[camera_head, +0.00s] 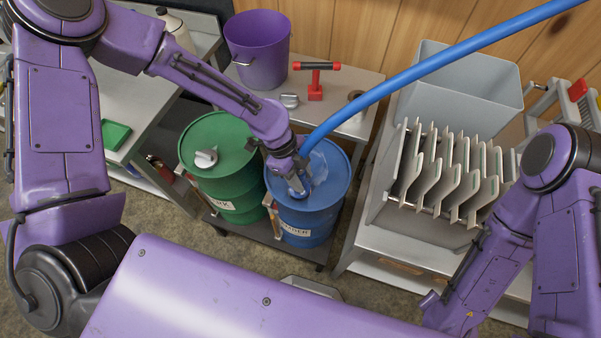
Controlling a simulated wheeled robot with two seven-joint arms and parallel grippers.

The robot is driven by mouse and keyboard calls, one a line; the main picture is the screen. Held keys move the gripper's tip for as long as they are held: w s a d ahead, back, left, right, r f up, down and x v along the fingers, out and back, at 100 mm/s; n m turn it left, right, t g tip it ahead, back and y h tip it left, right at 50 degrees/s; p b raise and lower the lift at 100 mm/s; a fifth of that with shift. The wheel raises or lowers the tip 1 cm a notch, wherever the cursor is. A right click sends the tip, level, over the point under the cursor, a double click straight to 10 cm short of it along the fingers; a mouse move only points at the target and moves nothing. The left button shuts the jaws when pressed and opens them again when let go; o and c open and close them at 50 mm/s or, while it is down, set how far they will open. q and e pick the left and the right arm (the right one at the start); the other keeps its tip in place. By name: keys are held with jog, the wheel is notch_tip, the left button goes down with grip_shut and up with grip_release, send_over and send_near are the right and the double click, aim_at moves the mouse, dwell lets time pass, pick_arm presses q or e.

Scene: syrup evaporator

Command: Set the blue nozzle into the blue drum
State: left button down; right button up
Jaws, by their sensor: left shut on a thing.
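The blue drum (325,222) stands upright in the middle, with a label on its front and a light patch on its lid. My left gripper (297,184) is over the left part of the drum's lid, pointing down and shut on the blue nozzle. The gripper covers most of the nozzle, and I cannot tell whether its tip is inside the drum's opening. A thick blue hose (420,68) runs from the upper right down to the gripper. My right arm comes in at the right, but its gripper does not show.
A green drum (222,180) with a white cap stands close left of the blue one. Behind are a purple bucket (258,62) and a red-handled tool (316,82) on a table. A rack of upright plates (440,175) and a grey bin (465,95) stand right.

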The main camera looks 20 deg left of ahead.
pick_arm(q)
jog(key=shift+f, duration=0.4)
grip_release()
jog(key=shift+r, duration=0.15)
jog(key=shift+p+v, duration=1.15)
jog(key=shift+p, duration=0.1)
jog(key=p+v, duration=0.5)
jog(key=shift+a+r+p, duration=0.2)
jog(key=shift+p, duration=0.15)
